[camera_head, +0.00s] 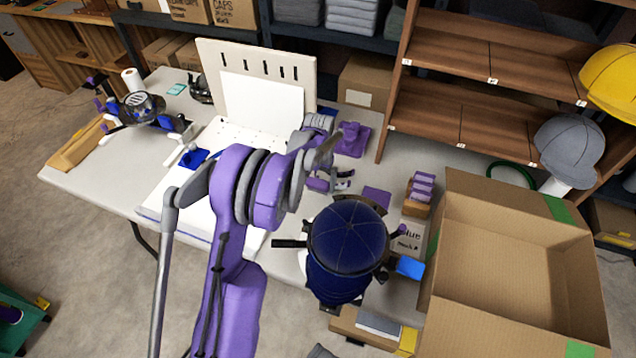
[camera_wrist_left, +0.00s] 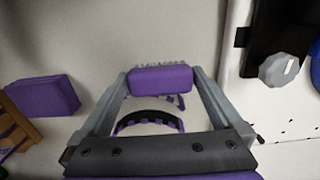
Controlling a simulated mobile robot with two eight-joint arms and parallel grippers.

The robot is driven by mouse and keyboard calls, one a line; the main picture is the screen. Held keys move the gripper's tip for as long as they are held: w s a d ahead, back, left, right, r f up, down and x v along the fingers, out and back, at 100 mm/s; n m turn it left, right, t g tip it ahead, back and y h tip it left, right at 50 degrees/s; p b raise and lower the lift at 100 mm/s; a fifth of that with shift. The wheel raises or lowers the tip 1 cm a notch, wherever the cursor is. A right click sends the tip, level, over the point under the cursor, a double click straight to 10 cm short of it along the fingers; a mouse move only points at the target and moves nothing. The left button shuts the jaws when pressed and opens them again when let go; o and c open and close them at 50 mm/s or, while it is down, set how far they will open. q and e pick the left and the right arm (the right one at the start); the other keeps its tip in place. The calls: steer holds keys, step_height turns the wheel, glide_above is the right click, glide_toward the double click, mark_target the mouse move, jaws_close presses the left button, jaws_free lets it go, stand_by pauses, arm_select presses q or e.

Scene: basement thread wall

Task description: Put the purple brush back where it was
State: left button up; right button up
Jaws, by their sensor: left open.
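My left gripper (camera_head: 345,179) is open above the table, right of its purple arm. In the left wrist view its two grey fingers (camera_wrist_left: 160,88) stand apart on either side of a small purple block (camera_wrist_left: 160,78). This block may be the purple brush; its underside is hidden, and I cannot tell whether a finger touches it. A curved purple and black band (camera_wrist_left: 150,118) shows nearer the palm. Another purple block (camera_wrist_left: 42,96) lies to the left, apart from the fingers; a flat purple block also shows in the head view (camera_head: 377,196). My right gripper is not in view.
A navy cap (camera_head: 348,238) on a dark stand is in front of the gripper. An open cardboard box (camera_head: 520,265) stands at right. Purple blocks (camera_head: 422,186) and a purple stand (camera_head: 352,140) are close by. A white pegboard (camera_head: 260,80) rises behind.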

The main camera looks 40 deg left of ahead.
mark_target(318, 181)
arm_select(q)
step_height(318, 181, up, 12)
steer(key=shift+w+f+p, duration=0.15)
steer(key=shift+p, duration=0.25)
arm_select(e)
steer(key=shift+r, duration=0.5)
